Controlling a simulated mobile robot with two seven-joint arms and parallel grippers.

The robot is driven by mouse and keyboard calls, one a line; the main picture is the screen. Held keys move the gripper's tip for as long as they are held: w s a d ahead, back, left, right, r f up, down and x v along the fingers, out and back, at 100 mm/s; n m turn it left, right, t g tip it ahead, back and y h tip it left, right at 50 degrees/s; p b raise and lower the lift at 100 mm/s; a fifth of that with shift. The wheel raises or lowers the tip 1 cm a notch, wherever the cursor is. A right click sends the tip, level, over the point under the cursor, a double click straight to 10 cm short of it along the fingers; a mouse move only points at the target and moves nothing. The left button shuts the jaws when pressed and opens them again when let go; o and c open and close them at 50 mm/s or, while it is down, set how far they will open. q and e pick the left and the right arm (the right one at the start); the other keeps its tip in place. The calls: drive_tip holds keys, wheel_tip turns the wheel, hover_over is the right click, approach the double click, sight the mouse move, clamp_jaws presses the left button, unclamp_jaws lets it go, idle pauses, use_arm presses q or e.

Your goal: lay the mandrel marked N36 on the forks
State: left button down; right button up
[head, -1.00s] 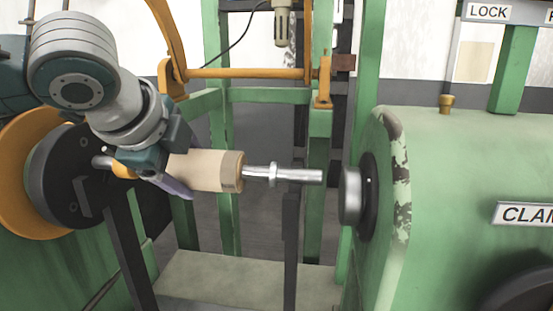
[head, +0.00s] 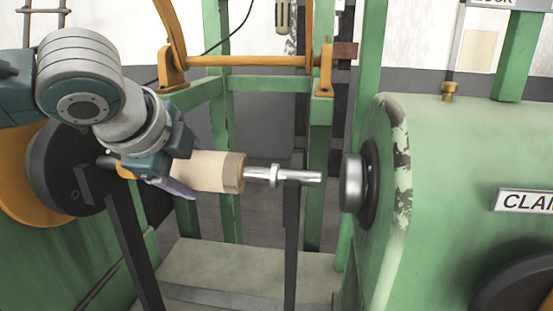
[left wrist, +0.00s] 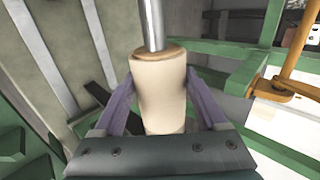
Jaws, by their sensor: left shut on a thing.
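The mandrel (head: 207,172) is a tan cylinder with a silver shaft (head: 300,176) out of its right end. A faint mark near that end is too small to read. My left gripper (head: 178,172) is shut around the tan body, and the mandrel lies roughly level. In the left wrist view the purple fingers press both sides of the mandrel (left wrist: 160,90). The forks are two dark uprights, one at left (head: 133,250) and one at right (head: 291,240). The shaft lies across the right fork's top; I cannot tell whether it touches. My right gripper is out of view.
A round silver spindle (head: 352,183) on the green housing (head: 450,150) faces the shaft's end across a small gap. A dark faceplate (head: 70,170) with an orange disc stands at left. An orange bar (head: 250,60) crosses behind. A pale green ledge (head: 235,270) lies below.

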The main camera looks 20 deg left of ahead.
use_arm(q)
drive_tip(key=shift+f, duration=0.35)
idle(0.5)
drive_tip(key=shift+c, duration=0.6)
unclamp_jaws()
drive_tip(key=shift+o, duration=0.6)
drive_tip(key=shift+f, duration=0.1)
drive_tip(key=shift+s, duration=0.1)
